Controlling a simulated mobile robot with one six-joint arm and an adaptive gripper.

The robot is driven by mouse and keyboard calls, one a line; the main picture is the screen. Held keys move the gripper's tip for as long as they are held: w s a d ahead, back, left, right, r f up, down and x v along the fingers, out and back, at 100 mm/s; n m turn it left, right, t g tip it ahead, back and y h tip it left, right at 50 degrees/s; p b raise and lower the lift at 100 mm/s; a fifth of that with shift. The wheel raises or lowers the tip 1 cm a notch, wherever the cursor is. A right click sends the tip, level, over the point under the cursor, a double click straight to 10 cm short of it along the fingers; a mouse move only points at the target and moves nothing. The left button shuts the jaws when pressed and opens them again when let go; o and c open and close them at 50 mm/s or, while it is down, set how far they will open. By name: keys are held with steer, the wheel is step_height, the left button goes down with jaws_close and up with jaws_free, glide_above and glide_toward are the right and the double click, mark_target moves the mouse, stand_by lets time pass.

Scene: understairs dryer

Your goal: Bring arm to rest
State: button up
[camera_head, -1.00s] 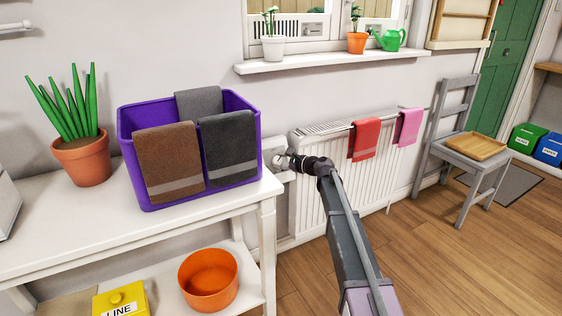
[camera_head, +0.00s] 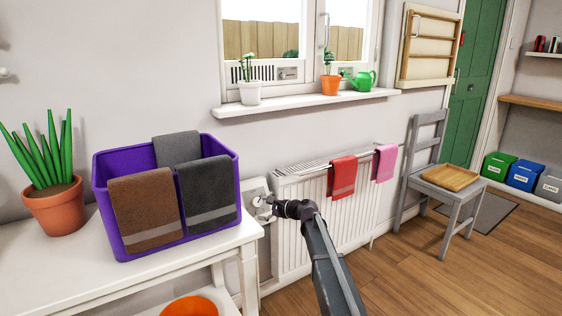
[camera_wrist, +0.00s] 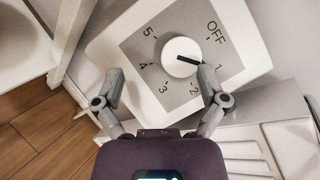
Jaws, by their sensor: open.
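My gripper (camera_head: 268,204) is at the end of my outstretched arm, in front of the white dial panel (camera_head: 254,188) at the radiator's left end. In the wrist view my gripper (camera_wrist: 161,82) is open, its two fingers wide apart on either side of the round white knob (camera_wrist: 181,57). The knob's dark pointer is turned toward the 1. The grey dial plate (camera_wrist: 145,35) is marked OFF and 1 to 5. The fingers hold nothing; I cannot tell how far their tips are from the panel.
A white table (camera_head: 60,275) with a purple basket (camera_head: 118,242) of towels and a potted plant (camera_head: 55,205) stands left. The white radiator (camera_head: 290,240) bears red (camera_head: 342,177) and pink (camera_head: 385,163) towels. A grey chair (camera_head: 440,190) stands right; floor between is clear.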

steer(key=s+d+f+n+g+h+p, duration=0.1)
steer(key=s+d+f+n+g+h, duration=0.25)
steer(key=s+d, duration=0.75)
steer(key=s+d+f+n+g+h+p, duration=0.1)
steer(key=s+d+f+n+h, duration=0.35)
steer(key=s, duration=1.15)
steer(key=s+d+f+n+g+h+p, duration=0.25)
steer(key=s+d+n+h, duration=0.3)
steer(key=s+d, duration=0.65)
step_height(320, 180, up, 38)
steer(key=a+p, duration=0.1)
steer(key=p, duration=3.6)
steer(key=shift+s+a+r+n, duration=0.15)
steer(key=shift+a+r+n, duration=0.05)
steer(key=shift+a+n, duration=0.2)
